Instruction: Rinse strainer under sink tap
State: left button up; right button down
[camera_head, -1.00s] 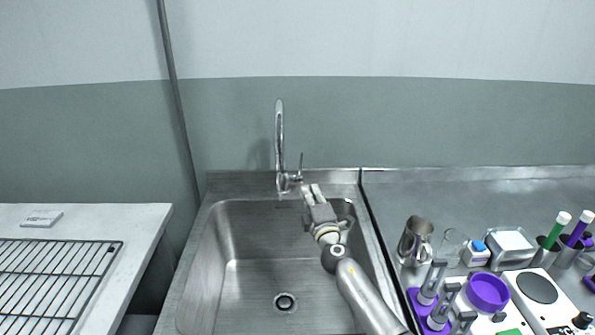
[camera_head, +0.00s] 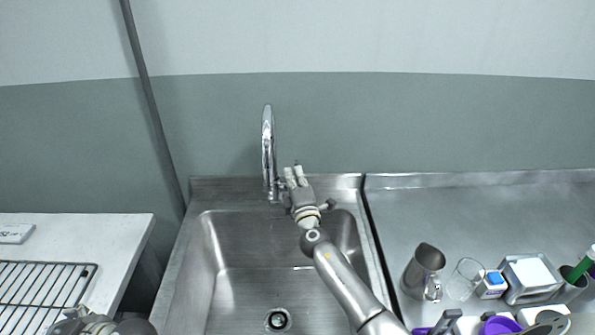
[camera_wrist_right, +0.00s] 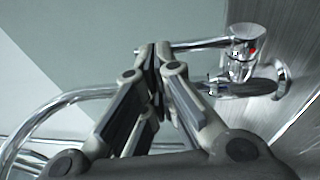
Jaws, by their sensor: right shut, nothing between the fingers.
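The steel tap (camera_head: 268,150) stands at the back of the sink (camera_head: 240,245). My right gripper (camera_head: 295,175) is shut and empty, just right of the tap's base. In the right wrist view its fingertips (camera_wrist_right: 160,52) overlap the tap lever (camera_wrist_right: 195,44); I cannot tell whether they touch it. The tap body (camera_wrist_right: 245,48) and curved spout (camera_wrist_right: 60,100) also show there. I see no water stream. I cannot make out a strainer. Part of my left arm shows at the bottom left edge; its fingers are not clear.
A white table (camera_head: 110,235) with a wire rack (camera_head: 45,280) stands left of the sink. On the steel counter (camera_head: 430,205) at right are a metal pitcher (camera_head: 424,268), a glass beaker (camera_head: 464,280) and purple items. The sink drain (camera_head: 277,320) is uncovered.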

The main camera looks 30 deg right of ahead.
pick_arm(q)
jog(key=shift+w+d+r, duration=0.1)
jog(key=shift+w+d, duration=0.1)
jog(key=shift+w, duration=0.05)
pick_arm(e)
jog(key=shift+w, duration=0.25)
pick_arm(q)
jog(key=shift+s+a, duration=0.15)
pick_arm(e)
jog(key=shift+s+a+r, duration=0.15)
